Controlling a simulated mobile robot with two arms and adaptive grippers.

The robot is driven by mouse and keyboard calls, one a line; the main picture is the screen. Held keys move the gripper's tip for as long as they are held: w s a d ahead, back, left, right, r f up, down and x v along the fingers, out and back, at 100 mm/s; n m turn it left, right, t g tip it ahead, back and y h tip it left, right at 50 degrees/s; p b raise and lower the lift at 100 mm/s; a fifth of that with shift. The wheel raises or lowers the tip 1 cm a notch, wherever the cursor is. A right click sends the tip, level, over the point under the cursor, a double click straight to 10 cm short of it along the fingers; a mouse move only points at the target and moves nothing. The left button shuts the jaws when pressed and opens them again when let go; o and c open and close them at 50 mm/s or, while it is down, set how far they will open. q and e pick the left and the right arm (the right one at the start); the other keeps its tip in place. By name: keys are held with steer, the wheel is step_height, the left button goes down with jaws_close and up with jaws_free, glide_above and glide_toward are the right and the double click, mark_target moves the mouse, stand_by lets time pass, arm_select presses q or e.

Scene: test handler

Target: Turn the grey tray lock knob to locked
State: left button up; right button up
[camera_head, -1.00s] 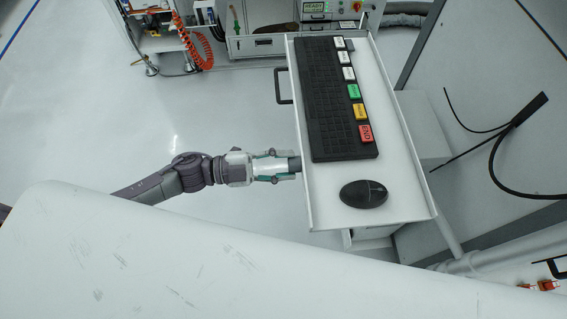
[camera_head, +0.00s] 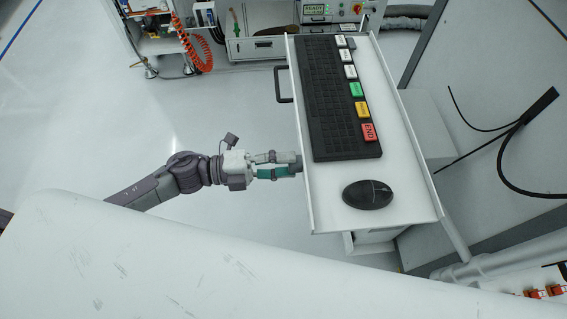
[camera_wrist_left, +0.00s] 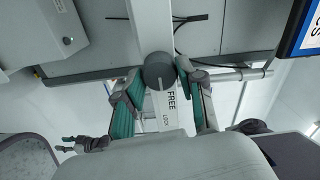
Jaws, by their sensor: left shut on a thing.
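The grey round tray lock knob (camera_wrist_left: 158,71) is on the tray's underside or edge in the left wrist view, beside a white plate with the words FREE and LOCK (camera_wrist_left: 169,108). A short pale mark shows on its face; its exact setting is hard to read. My left gripper (camera_wrist_left: 160,81) has its green-padded fingers on either side of the knob and is shut on it. In the head view the left gripper (camera_head: 295,164) is at the left edge of the white tray (camera_head: 402,190), and the knob is mostly hidden.
The tray holds a black keyboard (camera_head: 325,100) with coloured keys and a black mouse (camera_head: 367,195). A dark handle (camera_head: 279,84) sticks out from the tray's left side. Black cables (camera_head: 520,125) lie at the right. Floor left of the tray is clear.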

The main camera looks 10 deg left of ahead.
stand_by(0.4)
arm_select(q)
steer(key=o, duration=1.1)
steer(key=shift+o, duration=0.2)
steer(key=v, duration=1.2)
